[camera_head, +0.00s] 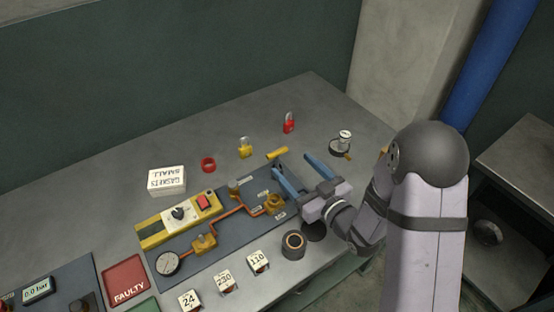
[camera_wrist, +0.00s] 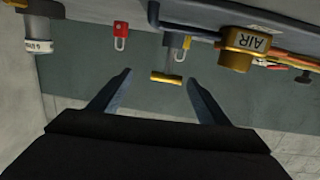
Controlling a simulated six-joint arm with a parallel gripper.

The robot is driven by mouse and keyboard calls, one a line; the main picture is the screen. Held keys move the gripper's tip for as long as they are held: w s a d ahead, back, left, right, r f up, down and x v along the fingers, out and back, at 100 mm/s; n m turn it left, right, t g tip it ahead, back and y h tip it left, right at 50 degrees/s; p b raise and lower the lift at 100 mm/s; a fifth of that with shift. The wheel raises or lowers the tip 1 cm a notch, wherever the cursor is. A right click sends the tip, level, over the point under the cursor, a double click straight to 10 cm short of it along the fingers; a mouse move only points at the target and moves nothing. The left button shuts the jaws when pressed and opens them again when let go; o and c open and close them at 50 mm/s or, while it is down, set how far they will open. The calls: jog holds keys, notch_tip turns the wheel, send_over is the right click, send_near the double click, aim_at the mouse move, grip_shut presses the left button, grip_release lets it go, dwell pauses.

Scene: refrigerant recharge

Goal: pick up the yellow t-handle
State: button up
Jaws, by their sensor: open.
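In the wrist view the yellow t-handle (camera_wrist: 166,79) shows as a short bar with a grey stem. My gripper (camera_head: 291,162) is open and empty, its two blue fingers pointing toward the t-handle from the near right. In the wrist view my gripper (camera_wrist: 159,76) has the bar between its fingertips in the picture. I cannot tell how far apart they are in depth.
A yellow padlock (camera_head: 245,149) and a red padlock (camera_head: 289,123) stand behind the handle. A brass fitting (camera_head: 275,204) and copper pipes lie left of my gripper. A dark cylinder (camera_head: 293,243) stands in front.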

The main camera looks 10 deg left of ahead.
aim_at(279, 154)
jog(key=shift+s+a+r+y, duration=0.4)
jog(key=shift+a+r+y, duration=0.2)
jog(key=shift+y, duration=0.2)
jog(key=shift+p+x, duration=1.55)
jog(key=shift+x, duration=2)
jog(key=shift+w+d+f, duration=0.15)
jog(key=shift+c, duration=0.6)
jog(key=c, duration=1.1)
